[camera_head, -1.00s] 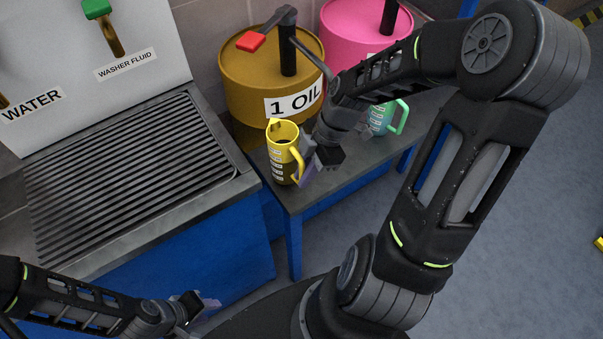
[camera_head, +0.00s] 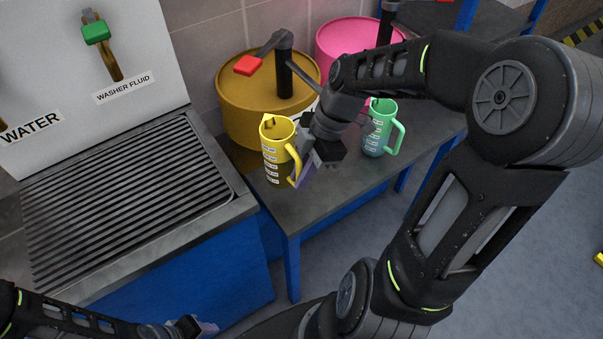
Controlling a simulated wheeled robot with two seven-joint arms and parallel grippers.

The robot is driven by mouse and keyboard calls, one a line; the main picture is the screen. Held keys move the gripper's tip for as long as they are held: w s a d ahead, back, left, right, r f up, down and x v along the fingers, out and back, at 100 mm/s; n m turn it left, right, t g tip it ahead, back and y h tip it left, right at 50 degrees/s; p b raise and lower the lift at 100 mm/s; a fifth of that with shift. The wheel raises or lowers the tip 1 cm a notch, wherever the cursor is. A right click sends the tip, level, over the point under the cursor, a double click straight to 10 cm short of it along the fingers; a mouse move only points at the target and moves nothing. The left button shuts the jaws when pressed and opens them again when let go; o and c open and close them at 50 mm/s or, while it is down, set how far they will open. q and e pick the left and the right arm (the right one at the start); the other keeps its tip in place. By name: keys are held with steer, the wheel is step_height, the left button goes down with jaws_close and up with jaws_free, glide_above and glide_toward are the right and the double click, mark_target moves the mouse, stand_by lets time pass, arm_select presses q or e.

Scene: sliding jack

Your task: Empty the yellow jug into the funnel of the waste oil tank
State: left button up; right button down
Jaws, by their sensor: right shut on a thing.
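The yellow jug (camera_head: 275,150) is upright in front of the brown oil drum, with its handle on the right. My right gripper (camera_head: 302,172) is shut on the jug's handle. The jug appears to be held a little above the grey bench. My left gripper (camera_head: 197,328) is at the bottom edge, far from the jug; its fingers are partly cut off and too small to read. No funnel or waste oil tank can be made out.
A green jug (camera_head: 379,128) stands on the bench (camera_head: 345,185) to the right. The brown drum (camera_head: 240,95) with a red-handled pump and a pink drum (camera_head: 345,35) stand behind. A slatted sink grate (camera_head: 130,205) lies left, below the green WASHER FLUID tap (camera_head: 97,33).

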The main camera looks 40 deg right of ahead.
mark_target(268, 150)
steer(key=shift+w, duration=0.1)
steer(key=shift+w+a+m+t, duration=0.1)
steer(key=shift+w+m+t, duration=0.2)
steer(key=shift+w+m, duration=0.4)
steer(key=w+m, duration=0.2)
steer(key=w+a+m+t+h, duration=0.1)
steer(key=w+m, duration=0.2)
steer(key=w+a+r+m+t+h, duration=0.1)
steer(key=w+m, duration=0.1)
steer(key=shift+w+a+m, duration=0.2)
steer(key=shift+w+m, duration=0.1)
steer(key=shift+m, duration=0.1)
steer(key=w+a+r+m+t+h, duration=0.1)
steer(key=w+a+r+m+h, duration=0.1)
steer(key=w+a+m, duration=0.3)
steer(key=shift+w+a+r+m, duration=0.25)
steer(key=shift+w+r+m, duration=0.45)
steer(key=shift+w, duration=0.5)
steer(key=shift+f, duration=0.1)
